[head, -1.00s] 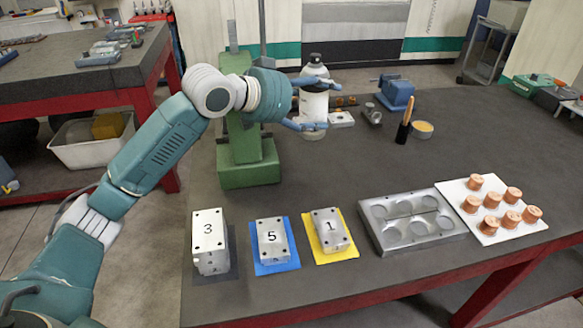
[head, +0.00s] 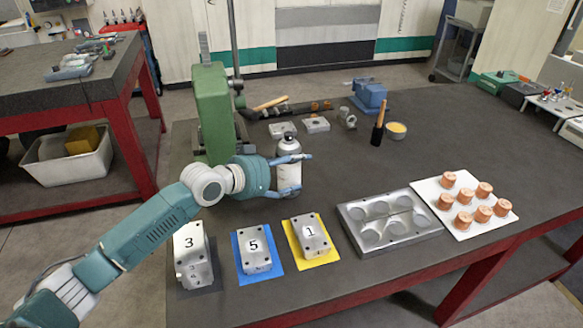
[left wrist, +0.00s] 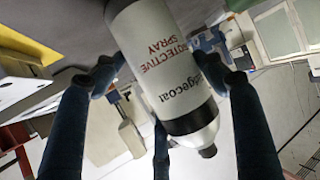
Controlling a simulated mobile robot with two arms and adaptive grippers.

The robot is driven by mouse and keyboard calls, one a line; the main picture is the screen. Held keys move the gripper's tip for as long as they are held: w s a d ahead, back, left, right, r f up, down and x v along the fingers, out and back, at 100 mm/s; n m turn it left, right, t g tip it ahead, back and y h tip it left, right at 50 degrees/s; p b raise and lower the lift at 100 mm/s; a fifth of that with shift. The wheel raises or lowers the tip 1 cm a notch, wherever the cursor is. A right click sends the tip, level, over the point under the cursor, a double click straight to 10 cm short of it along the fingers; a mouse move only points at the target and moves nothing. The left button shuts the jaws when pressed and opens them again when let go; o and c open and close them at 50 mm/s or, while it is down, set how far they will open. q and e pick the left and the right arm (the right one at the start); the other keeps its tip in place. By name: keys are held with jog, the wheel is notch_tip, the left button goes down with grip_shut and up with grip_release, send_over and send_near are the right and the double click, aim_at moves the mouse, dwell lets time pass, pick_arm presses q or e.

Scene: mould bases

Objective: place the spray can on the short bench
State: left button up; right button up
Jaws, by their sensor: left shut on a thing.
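The spray can (head: 289,168) is white with a dark cap and is roughly upright in the head view. My left gripper (head: 300,175) is shut around its body, above the dark top of the red-framed bench (head: 450,130). I cannot tell whether the can's base touches that bench. The left wrist view shows the can (left wrist: 165,60) close up, with "protective spray" lettering, between the gripper's dark fingers (left wrist: 160,80). Another red-framed bench (head: 105,80) stands at the far left. My right gripper is out of view.
Numbered metal blocks (head: 253,250) on coloured mats, a cavity plate (head: 385,222) and a white board (head: 440,186) with copper pieces line the front. A green stand (head: 212,112) rises behind my arm. A blue vise (head: 370,97) is at the back.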

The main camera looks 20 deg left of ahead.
pick_arm(q)
jog(key=shift+r, duration=0.1)
jog(key=o, duration=1.5)
jog(key=shift+f, duration=0.2)
jog(key=shift+c, duration=0.2)
